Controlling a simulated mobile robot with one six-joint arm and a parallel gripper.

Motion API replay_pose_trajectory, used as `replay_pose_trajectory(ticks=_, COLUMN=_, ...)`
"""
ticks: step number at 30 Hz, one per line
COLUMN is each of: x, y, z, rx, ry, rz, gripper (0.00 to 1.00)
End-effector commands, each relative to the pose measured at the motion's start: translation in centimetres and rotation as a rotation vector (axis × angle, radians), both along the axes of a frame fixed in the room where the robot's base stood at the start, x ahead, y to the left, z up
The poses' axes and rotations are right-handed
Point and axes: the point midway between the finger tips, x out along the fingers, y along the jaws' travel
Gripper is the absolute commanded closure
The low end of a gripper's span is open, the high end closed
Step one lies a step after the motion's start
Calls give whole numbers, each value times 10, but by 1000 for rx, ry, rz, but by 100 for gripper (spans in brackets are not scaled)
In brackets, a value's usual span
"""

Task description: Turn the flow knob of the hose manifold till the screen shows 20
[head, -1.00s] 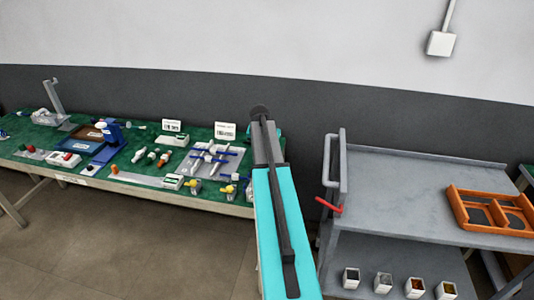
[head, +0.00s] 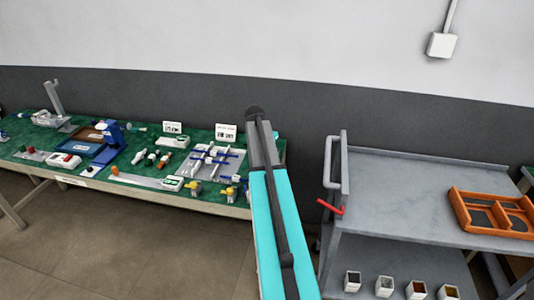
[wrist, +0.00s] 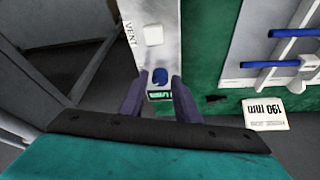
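My gripper (wrist: 157,80) is open, with one dark finger on each side of the knob and a gap showing on both sides. I cannot tell how far above the panel the fingertips are. A small screen (wrist: 160,95) with green marks lies just beyond the knob, between the fingers. Its reading is too small to make out. In the head view my arm hides this panel and the gripper.
A panel of pipes with blue bars (head: 213,160) lies beside it on the green bench, and an upside-down card (wrist: 264,114) shows in the wrist view. Yellow fittings (head: 194,186) stand at the front edge. A grey cart (head: 400,190) with an orange tray (head: 465,222) stands right.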

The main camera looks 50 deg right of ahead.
Motion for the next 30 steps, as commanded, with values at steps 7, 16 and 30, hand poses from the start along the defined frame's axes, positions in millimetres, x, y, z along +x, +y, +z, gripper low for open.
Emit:
replay_pose_trajectory(ticks=7, x=1, y=1, z=0, rx=0, ry=1, rz=2, gripper=62)
replay_pose_trajectory(ticks=16, x=0, y=3, z=5, rx=-1, ry=0, rz=2, gripper=62)
replay_pose_trajectory(ticks=30, x=-6, y=22, z=52, rx=-2, ry=-1, rz=4, gripper=62)
